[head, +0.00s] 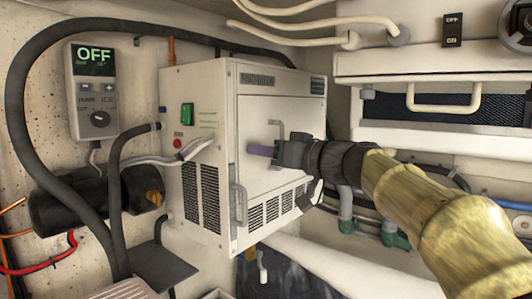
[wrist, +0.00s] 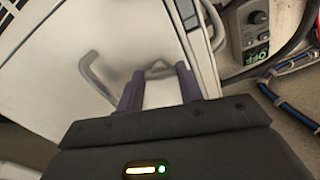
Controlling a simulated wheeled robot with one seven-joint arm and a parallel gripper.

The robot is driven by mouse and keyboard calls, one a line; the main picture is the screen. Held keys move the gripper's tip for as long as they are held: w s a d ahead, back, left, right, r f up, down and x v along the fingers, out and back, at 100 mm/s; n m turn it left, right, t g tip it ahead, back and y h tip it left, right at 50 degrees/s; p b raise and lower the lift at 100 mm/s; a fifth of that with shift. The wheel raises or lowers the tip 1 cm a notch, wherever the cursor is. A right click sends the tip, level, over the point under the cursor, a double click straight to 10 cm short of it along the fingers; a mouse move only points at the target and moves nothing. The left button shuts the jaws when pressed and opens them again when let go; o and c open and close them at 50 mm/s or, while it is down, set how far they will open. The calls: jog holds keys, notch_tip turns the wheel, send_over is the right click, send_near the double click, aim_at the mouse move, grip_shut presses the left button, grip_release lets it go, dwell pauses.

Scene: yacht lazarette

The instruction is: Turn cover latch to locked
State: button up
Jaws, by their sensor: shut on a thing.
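The white box (head: 206,150) has a front cover (head: 295,115) with vents along its bottom. My gripper (head: 256,150) reaches in from the right, its purple fingertips against the left part of the cover. In the wrist view, my gripper (wrist: 158,82) has one finger on each side of a small grey metal piece, the cover latch (wrist: 158,70), and is shut on it. The fingers hide much of the latch, and its exact angle is hard to tell. A grey bent bar (head: 278,130) on the cover is just above my fingers; it also shows in the wrist view (wrist: 92,75).
A vertical grab handle (head: 240,206) stands out at the box's lower left edge. A control panel reading OFF (head: 94,90) hangs on the left wall. Black hoses (head: 16,100) loop at left. A drawer with a pale handle (head: 444,106) is at upper right.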

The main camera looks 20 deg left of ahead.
jog(key=shift+m, duration=0.3)
jog(key=shift+m+b, duration=0.75)
jog(key=shift+m, duration=6.55)
jog(key=o, duration=1)
jog(key=b+v, duration=0.4)
jog(key=v, duration=1.3)
jog(key=shift+d, duration=0.25)
